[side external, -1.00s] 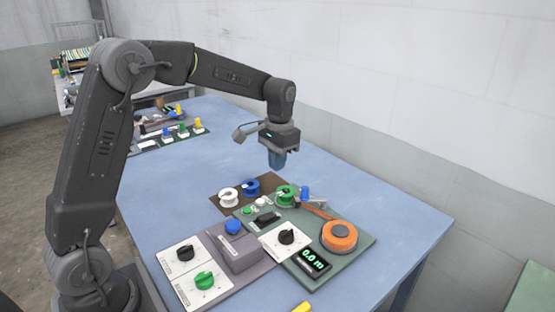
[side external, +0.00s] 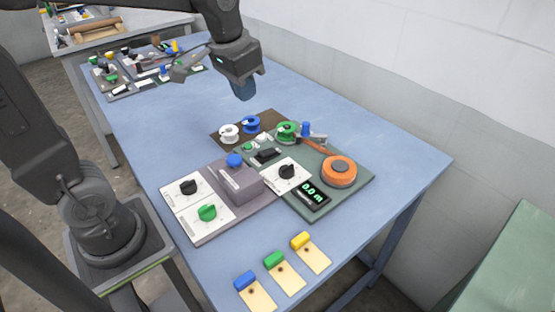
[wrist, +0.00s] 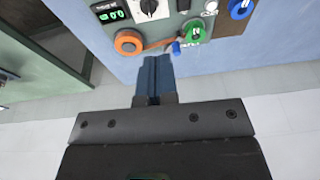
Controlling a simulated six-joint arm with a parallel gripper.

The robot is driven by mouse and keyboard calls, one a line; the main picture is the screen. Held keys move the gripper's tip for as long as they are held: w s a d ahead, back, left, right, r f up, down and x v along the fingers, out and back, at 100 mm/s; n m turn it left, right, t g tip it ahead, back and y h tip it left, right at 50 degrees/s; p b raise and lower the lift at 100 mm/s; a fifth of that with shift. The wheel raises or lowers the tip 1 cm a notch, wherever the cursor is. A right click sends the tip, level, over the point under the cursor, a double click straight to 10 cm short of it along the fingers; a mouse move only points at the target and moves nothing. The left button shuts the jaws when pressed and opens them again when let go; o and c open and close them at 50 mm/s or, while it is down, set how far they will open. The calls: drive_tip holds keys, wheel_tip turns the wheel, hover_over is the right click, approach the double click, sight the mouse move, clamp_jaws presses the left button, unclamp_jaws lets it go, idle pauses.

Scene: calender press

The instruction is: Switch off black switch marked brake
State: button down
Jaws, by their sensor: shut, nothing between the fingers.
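Black controls show in the side view: a black knob (side external: 188,187) on a white plate at the left, a black knob (side external: 287,171) on a white plate of the green board, and a small black switch (side external: 266,155) on that board. Their markings are too small to read, so I cannot tell which says brake. My gripper (side external: 243,90) is shut and empty, above the table behind the spools, apart from all controls. In the wrist view its blue fingers (wrist: 155,80) are together; part of a black knob (wrist: 148,6) shows at the top edge.
The green board (side external: 325,205) carries an orange reel (side external: 339,171), a green spool (side external: 286,131) and a display (side external: 314,193). Left of it are a grey box (side external: 240,184) with a blue button and a green knob (side external: 207,212). The right table edge is clear.

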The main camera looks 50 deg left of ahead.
drive_tip(key=s+d+f+t, duration=0.1)
drive_tip(key=s+d+t, duration=0.1)
drive_tip(key=s, duration=0.9)
drive_tip(key=shift+d+t, duration=0.4)
drive_tip(key=c, duration=1.8)
unclamp_jaws()
drive_tip(key=shift+s+f, duration=0.2)
drive_tip(key=shift+s, duration=0.2)
drive_tip(key=shift+o, duration=0.7)
drive_tip(key=o, duration=0.8)
drive_tip(key=w+a+g, duration=0.1)
drive_tip(key=w, duration=0.2)
drive_tip(key=w+a, duration=0.1)
drive_tip(key=w, duration=0.3)
drive_tip(key=w+a+g, duration=0.1)
drive_tip(key=w, duration=0.3)
drive_tip(key=shift+f+g, duration=0.1)
drive_tip(key=shift+g, duration=0.2)
drive_tip(key=g, duration=0.3)
hover_over(271, 150)
wheel_tip(271, 150, down, 9)
wheel_tip(271, 150, down, 13)
drive_tip(key=shift+r, duration=0.1)
